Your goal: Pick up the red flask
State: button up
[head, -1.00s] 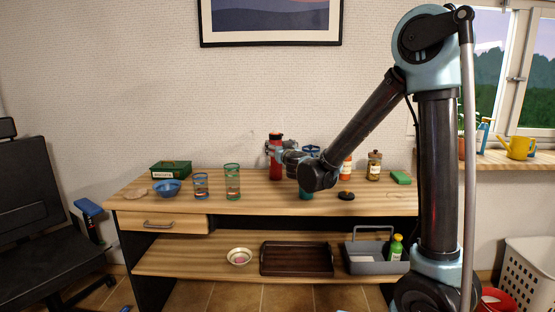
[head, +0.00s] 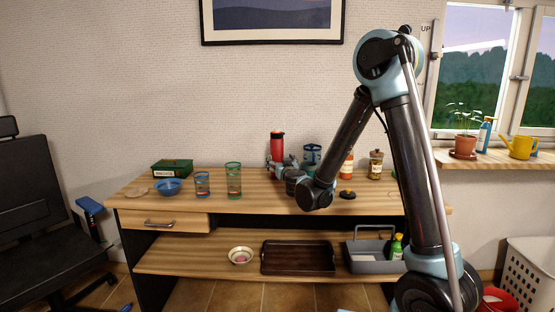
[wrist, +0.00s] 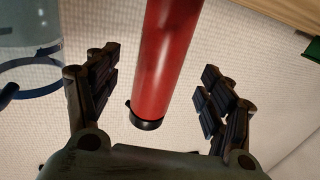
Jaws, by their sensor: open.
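The red flask (head: 277,146) stands upright near the back of the wooden table, its dark top showing. My gripper (head: 281,170) is in front of its lower part in the head view and hides that part. In the wrist view my gripper (wrist: 160,92) is open, with its dark finger pads apart. The red flask (wrist: 168,50) runs down from the top edge between the two fingers, ending in a black part near the palm. Gaps show on both sides, and I see no contact.
A blue vessel (head: 312,153) stands close right of the flask; a blue-rimmed clear vessel (wrist: 30,50) is left in the wrist view. Two glasses (head: 233,180), a blue bowl (head: 168,188) and a green box (head: 172,168) stand left. A jar (head: 376,165) and bottle (head: 347,166) stand right.

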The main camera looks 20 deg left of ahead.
aim_at(279, 159)
jog(key=shift+x, duration=2.5)
jog(key=c, duration=1.6)
jog(key=shift+c, duration=0.2)
